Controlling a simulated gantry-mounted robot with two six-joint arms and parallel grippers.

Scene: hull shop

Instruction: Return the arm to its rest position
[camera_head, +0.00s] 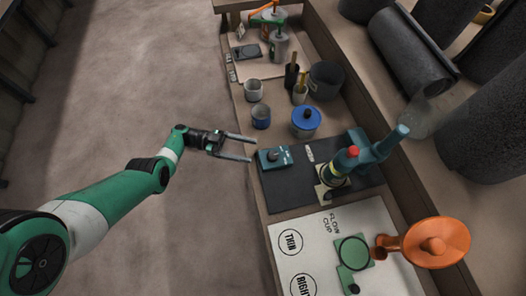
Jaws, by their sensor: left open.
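My left arm comes in from the left in the head view, green and white. Its left gripper (236,148) is open and empty, with two long dark fingers spread apart. It hangs over the bench's left edge, and its fingertips point towards a small teal device (273,157) on the dark mat. I cannot tell how high the fingers are above the bench. My right gripper is not in view.
Dark rolls (413,52) stand at the right. The floor (140,70) at left is clear.

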